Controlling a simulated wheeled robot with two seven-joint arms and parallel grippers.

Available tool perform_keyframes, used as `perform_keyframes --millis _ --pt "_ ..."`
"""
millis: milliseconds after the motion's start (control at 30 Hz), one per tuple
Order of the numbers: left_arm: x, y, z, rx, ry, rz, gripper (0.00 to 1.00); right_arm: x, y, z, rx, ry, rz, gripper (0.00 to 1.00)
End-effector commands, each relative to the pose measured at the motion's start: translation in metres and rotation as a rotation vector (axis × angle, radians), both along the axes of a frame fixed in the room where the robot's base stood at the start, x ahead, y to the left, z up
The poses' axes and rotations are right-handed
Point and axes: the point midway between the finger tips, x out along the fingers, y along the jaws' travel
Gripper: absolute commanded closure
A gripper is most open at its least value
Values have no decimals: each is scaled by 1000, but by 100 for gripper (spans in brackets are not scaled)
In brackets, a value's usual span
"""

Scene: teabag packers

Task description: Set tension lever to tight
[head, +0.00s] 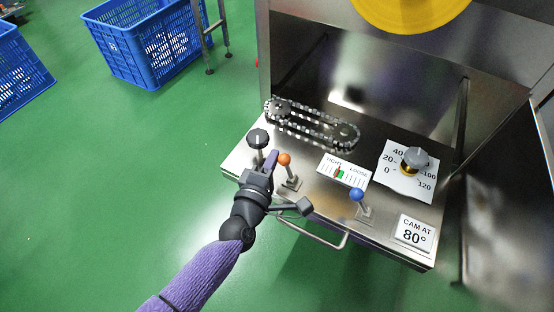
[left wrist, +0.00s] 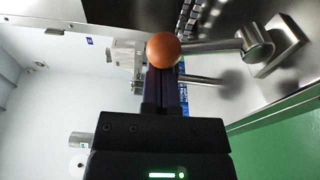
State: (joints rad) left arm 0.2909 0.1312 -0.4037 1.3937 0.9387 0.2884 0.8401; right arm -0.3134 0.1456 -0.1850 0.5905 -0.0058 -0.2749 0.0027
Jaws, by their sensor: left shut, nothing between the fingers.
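The lever with an orange ball knob (head: 285,159) stands on the steel bench beside the chain. My left gripper (head: 272,157) is shut and empty, with its tips just left of the orange knob. In the left wrist view the orange knob (left wrist: 163,50) is at the tips of the shut fingers (left wrist: 162,78); whether they touch cannot be told. Its rod runs right to a metal bracket (left wrist: 283,45). A gauge plate (head: 342,170) marked TIGHT at left and LOOSE at right has a red needle near a green patch, left of the middle. My right gripper is not in view.
A blue-knobbed lever (head: 357,195), a dial with a grey knob (head: 415,158) and a "CAM AT 80°" card (head: 415,234) lie to the right. A handle bar (head: 315,240) runs along the front edge. A chain (head: 310,128) lies behind.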

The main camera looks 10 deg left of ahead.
Motion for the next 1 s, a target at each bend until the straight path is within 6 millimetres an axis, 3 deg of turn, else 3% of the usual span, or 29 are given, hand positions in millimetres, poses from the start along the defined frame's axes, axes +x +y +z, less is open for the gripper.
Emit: perform_keyframes --millis 400,1000 --pt "-8 -22 12 373 -121 -1 100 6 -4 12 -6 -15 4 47" --pt "-17 -52 11 786 -255 -1 100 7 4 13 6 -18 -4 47"
